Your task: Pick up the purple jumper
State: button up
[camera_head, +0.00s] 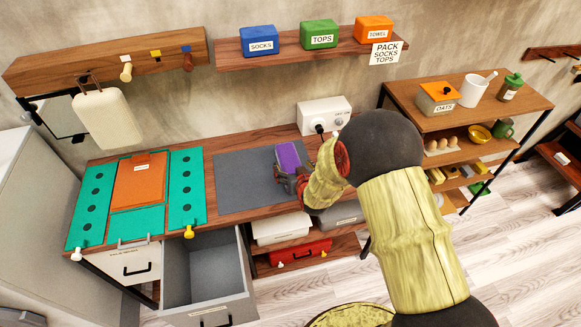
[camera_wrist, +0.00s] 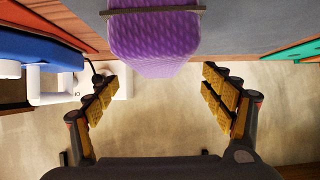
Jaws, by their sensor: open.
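The purple jumper (camera_head: 288,156) is a knitted, folded-looking bundle on the grey mat (camera_head: 238,181) on the worktop. In the wrist view the jumper (camera_wrist: 155,38) is at the top middle, with a dark strip across it. My gripper (camera_head: 291,181) is at the jumper's near side in the head view and hides part of it. In the wrist view my gripper (camera_wrist: 160,83) is open, with its two padded fingers wide apart and nothing visibly held. The jumper lies beyond and between the fingertips; I cannot tell whether they touch it.
A white socket box (camera_head: 324,115) stands behind the jumper. An open grey drawer (camera_head: 208,268) juts out at the front. A teal and orange panel (camera_head: 187,188) lies to the left. A shelf (camera_head: 230,54) with blue, green and orange boxes hangs above. My arm covers the right side.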

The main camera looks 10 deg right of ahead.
aim_at(291, 163)
jog(key=b+x, duration=0.1)
jog(key=x, duration=0.4)
jog(key=shift+w+d+f, duration=0.15)
jog(key=shift+w+f, duration=0.05)
jog(key=shift+f, duration=0.15)
jog(key=shift+c, duration=1.3)
jog(key=c, duration=1.1)
jog(key=shift+r, duration=0.1)
jog(key=shift+c, duration=0.7)
